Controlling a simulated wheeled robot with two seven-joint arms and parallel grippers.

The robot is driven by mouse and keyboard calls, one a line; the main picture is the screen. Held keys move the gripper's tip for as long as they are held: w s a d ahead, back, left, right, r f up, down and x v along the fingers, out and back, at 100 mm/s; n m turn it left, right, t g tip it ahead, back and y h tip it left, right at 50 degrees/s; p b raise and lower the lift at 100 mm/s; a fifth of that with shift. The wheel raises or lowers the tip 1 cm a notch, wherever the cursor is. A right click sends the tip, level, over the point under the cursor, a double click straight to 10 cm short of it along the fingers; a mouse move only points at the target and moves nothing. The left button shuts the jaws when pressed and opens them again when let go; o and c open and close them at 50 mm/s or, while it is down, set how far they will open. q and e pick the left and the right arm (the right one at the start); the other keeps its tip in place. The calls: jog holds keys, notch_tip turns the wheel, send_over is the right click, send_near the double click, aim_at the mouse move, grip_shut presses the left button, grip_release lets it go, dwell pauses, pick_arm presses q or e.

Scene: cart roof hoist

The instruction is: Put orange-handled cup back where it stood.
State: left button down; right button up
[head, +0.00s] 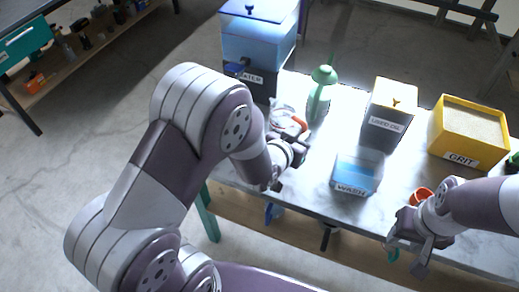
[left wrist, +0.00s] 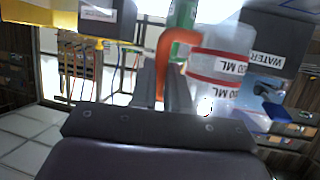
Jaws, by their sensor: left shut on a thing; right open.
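The orange-handled cup (left wrist: 220,65) is clear with red bands and "ML" markings. In the head view it (head: 281,115) is beside the water tank, partly hidden by my left arm. My left gripper (left wrist: 163,92) is shut on its orange handle (left wrist: 162,60); in the head view this gripper (head: 297,148) is over the table's left part. I cannot tell whether the cup touches the table. My right gripper (head: 407,262) is open at the table's front edge, apart from the cup.
The blue water tank (head: 258,45) stands behind the cup, with a green bottle (head: 320,95) to the right. A labelled box (head: 388,115), the wash tub (head: 357,172) and the yellow grit bin (head: 468,130) stand further right. An orange-red round thing (head: 421,196) lies near my right arm.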

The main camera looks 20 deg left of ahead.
pick_arm(q)
jog(key=f, duration=0.6)
jog(key=f+b, duration=0.1)
jog(key=f, duration=0.2)
jog(key=shift+s+d+f, duration=0.1)
jog(key=shift+d+f, duration=0.25)
jog(key=shift+d, duration=0.1)
pick_arm(e)
jog(key=shift+d+f, duration=0.45)
jog(key=shift+f, duration=0.25)
